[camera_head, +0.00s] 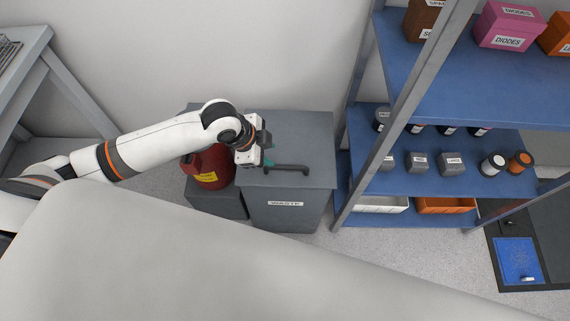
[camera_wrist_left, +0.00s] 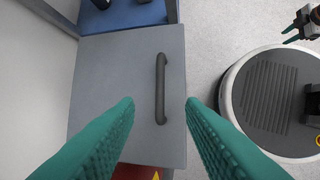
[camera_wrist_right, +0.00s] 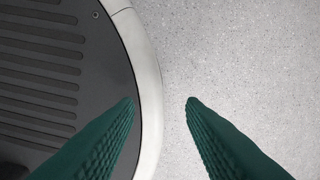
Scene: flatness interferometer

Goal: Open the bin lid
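The grey waste bin (camera_head: 284,211) stands against the wall with a white label on its front. Its flat grey lid (camera_head: 300,135) is shut, with a dark bar handle (camera_head: 287,168) near the front edge. In the left wrist view the lid (camera_wrist_left: 115,75) fills the middle and the handle (camera_wrist_left: 160,88) lies between the lines of the two green fingers. My left gripper (camera_head: 268,154) is above the lid, close to the handle's left end in the head view; it is open and empty. My right gripper (camera_wrist_right: 162,100) is open and empty over the floor.
A red container (camera_head: 208,168) stands on a lower grey box (camera_head: 215,203) left of the bin. A blue shelf rack (camera_head: 440,180) with jars and boxes stands to the right. My base (camera_wrist_left: 275,90) shows in the left wrist view.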

